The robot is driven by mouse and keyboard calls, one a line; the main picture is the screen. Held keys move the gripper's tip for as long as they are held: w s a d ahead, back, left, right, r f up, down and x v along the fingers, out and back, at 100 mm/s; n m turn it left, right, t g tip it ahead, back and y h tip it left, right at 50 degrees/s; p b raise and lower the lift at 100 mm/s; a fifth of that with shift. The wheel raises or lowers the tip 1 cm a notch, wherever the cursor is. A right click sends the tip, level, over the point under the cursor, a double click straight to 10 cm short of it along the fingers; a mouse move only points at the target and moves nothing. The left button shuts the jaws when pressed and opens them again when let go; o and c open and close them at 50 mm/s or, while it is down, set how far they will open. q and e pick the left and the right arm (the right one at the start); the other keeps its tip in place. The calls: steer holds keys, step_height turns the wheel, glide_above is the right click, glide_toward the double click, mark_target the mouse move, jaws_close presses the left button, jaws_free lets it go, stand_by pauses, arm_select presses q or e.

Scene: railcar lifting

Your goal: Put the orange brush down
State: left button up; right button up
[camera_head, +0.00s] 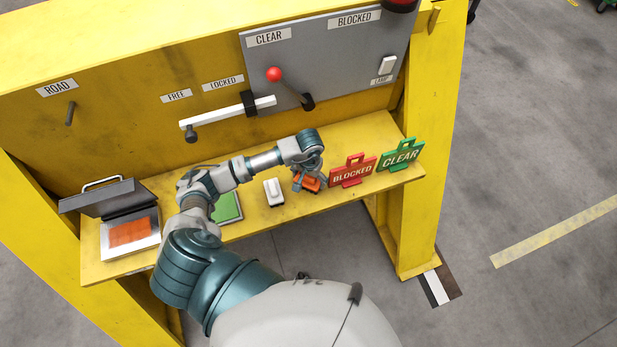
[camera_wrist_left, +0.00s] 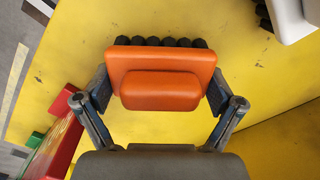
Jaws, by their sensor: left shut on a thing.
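The orange brush (camera_wrist_left: 160,75) has an orange back with a raised grip block and a row of black bristle tufts along one edge. In the left wrist view it sits between the two fingers of my left gripper (camera_wrist_left: 160,104), which is shut on it. In the head view the brush (camera_head: 308,184) is low at the yellow shelf (camera_head: 345,137), left of the red sign. I cannot tell whether its bristles touch the shelf. My right gripper is not in view.
A red BLOCKED sign (camera_head: 352,171) and green CLEAR sign (camera_head: 401,154) stand right of the brush. A white object (camera_head: 273,192), a green pad (camera_head: 228,207) and an open case (camera_head: 130,232) are to the left. The shelf's front edge is close.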

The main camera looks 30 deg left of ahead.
arm_select(q)
steer(key=shift+f, duration=0.15)
steer(key=o, duration=0.7)
steer(key=shift+a, duration=0.45)
steer(key=shift+a+f, duration=0.1)
steer(key=shift+a, duration=0.05)
steer(key=shift+w+r, duration=0.1)
steer(key=shift+r, duration=0.75)
steer(key=r, duration=0.3)
steer(key=r+b, duration=0.1)
steer(key=r, duration=0.6)
steer(key=shift+d, duration=0.4)
steer(key=shift+a+r, duration=0.1)
steer(key=shift+r, duration=0.15)
steer(key=shift+a, duration=0.25)
steer(key=shift+d, duration=0.1)
steer(key=shift+d+r, duration=0.1)
steer(key=shift+d, duration=0.05)
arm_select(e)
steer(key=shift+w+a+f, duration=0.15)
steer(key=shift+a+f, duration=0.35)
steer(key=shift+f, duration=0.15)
